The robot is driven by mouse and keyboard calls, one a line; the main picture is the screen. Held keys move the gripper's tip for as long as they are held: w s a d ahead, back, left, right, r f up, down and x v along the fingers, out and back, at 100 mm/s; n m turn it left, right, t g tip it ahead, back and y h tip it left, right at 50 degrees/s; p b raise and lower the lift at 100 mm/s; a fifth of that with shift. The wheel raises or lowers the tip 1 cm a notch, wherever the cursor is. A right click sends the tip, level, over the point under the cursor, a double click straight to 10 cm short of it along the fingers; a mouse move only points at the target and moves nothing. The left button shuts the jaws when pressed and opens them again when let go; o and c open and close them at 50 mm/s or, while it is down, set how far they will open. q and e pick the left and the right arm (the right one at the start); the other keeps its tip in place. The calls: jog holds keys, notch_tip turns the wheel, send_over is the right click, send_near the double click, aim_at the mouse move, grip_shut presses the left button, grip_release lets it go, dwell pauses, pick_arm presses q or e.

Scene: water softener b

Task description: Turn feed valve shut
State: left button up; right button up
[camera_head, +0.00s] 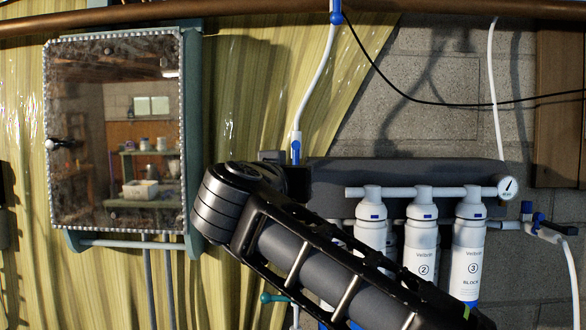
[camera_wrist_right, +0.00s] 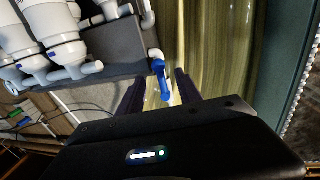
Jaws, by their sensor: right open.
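A blue valve lever (camera_wrist_right: 159,68) on a white pipe elbow (camera_wrist_right: 154,53) shows in the right wrist view, beside the end of the grey panel (camera_wrist_right: 112,45). My right gripper (camera_wrist_right: 160,86) is open. Its two dark fingers stand on either side of the lever in the picture, with gaps on both sides; I cannot tell how deep the lever lies between them. My left gripper is not in view.
White filter bottles (camera_head: 468,258) hang under the grey panel (camera_head: 430,173). A gauge (camera_head: 507,187) and another blue valve (camera_head: 540,222) sit at its right. A framed glass-fronted cabinet (camera_head: 115,130) hangs left of my arm, before a yellow-green curtain (camera_head: 240,95). A teal-handled tap (camera_head: 268,298) is below my arm.

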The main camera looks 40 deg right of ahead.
aim_at(296, 162)
jog(key=x, duration=0.3)
jog(key=shift+a, duration=0.1)
jog(key=shift+c, duration=0.5)
grip_shut()
dwell(0.9)
